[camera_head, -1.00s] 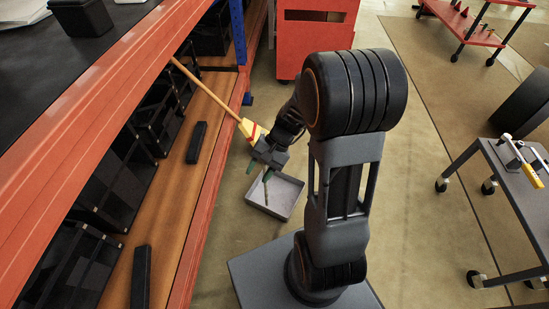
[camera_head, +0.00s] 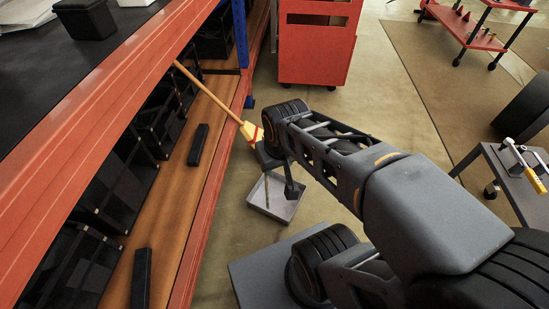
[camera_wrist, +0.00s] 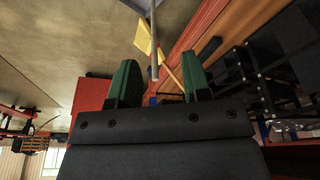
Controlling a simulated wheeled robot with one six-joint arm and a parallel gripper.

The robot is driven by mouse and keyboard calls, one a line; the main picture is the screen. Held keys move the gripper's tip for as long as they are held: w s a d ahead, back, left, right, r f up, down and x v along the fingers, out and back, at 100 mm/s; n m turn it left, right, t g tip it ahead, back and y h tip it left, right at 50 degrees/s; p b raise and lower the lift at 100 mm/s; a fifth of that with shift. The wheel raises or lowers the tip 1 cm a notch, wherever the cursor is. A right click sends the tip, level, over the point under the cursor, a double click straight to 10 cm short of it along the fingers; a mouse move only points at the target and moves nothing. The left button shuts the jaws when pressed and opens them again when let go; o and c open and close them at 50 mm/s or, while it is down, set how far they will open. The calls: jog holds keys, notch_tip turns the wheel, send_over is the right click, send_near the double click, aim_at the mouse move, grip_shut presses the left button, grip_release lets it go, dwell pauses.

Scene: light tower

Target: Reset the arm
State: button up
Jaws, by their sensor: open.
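My gripper (camera_wrist: 160,82) shows in the wrist view with its two green fingers spread apart. A grey rod (camera_wrist: 154,45) ends in the space between them in the picture; I cannot tell how far off it is, and the fingers do not touch it. In the head view my arm reaches from the lower right toward the shelf, with its wrist over the floor near a yellow broom (camera_head: 250,130). The broom's yellow head also shows beyond the fingers in the wrist view (camera_wrist: 143,36).
An orange shelf (camera_head: 198,205) with dark bins runs along the left. A grey tray (camera_head: 285,210) lies on the floor below my wrist. A red cabinet (camera_head: 318,45) stands behind. A grey cart (camera_head: 520,190) stands at right. Open floor lies between cabinet and cart.

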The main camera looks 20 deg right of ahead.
jog(key=w+r+p+v, duration=0.1)
jog(key=w+p+v, duration=0.2)
jog(key=p+v, duration=1.1)
jog(key=w+p+v, duration=0.4)
jog(key=p+v, duration=1.1)
jog(key=v, duration=0.1)
jog(key=shift+a+r+t, duration=0.2)
jog(key=shift+r+t, duration=0.2)
jog(key=shift+w, duration=0.15)
